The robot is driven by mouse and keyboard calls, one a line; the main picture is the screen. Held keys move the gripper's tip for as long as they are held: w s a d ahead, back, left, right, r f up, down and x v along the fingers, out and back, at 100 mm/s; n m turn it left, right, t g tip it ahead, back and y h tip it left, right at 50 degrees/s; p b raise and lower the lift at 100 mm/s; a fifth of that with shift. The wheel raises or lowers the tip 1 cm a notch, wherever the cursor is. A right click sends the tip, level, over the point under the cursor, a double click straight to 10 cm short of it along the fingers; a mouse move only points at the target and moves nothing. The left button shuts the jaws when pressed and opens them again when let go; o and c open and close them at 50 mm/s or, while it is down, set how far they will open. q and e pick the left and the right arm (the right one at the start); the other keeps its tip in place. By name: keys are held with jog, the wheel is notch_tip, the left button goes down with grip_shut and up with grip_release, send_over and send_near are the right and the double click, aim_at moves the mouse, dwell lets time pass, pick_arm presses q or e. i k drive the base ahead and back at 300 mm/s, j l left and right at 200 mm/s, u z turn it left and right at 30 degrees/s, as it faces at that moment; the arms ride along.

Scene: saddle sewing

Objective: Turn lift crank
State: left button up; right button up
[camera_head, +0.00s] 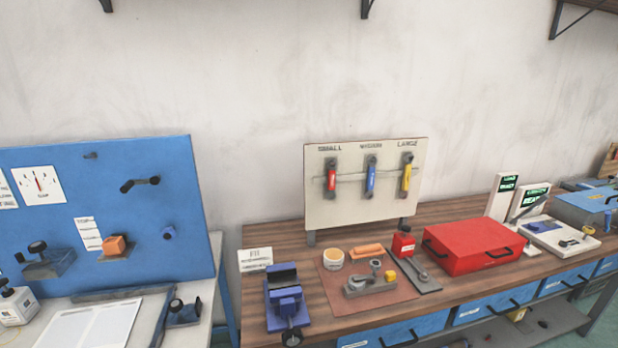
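A blue upright panel (180,225) stands at the left on a pale bench. A black crank-like handle (140,184) sticks out from its upper middle, with a dark round knob at one end. I cannot tell whether this is the lift crank, as no label naming it is legible. A blue vise (284,297) on the wooden bench has a dark round part (292,338) at its front, partly cut by the frame's lower edge. Neither of my grippers is in view.
The wooden bench (270,236) holds a red case (473,246), a brown mat (335,299) with small parts, and a tool board (318,210) with red, blue and yellow handles. Blue drawers (485,304) run below. A gap separates the two benches.

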aim_at(156, 180)
jog(key=j+u, duration=0.45)
jog(key=j, duration=1.2)
jog(key=i+j+z, duration=0.15)
jog(key=j+z, duration=0.25)
jog(key=j, duration=0.2)
jog(key=i+j+z, duration=0.1)
jog(key=j+z, duration=0.3)
jog(key=j, duration=0.2)
jog(key=j+z, duration=0.4)
jog(key=j, duration=0.25)
jog(key=k+j+z, duration=0.1)
jog(key=j+z, duration=0.3)
jog(key=j, duration=0.25)
jog(key=j+z, duration=0.2)
jog(key=k+l, duration=0.05)
jog(key=l, duration=0.1)
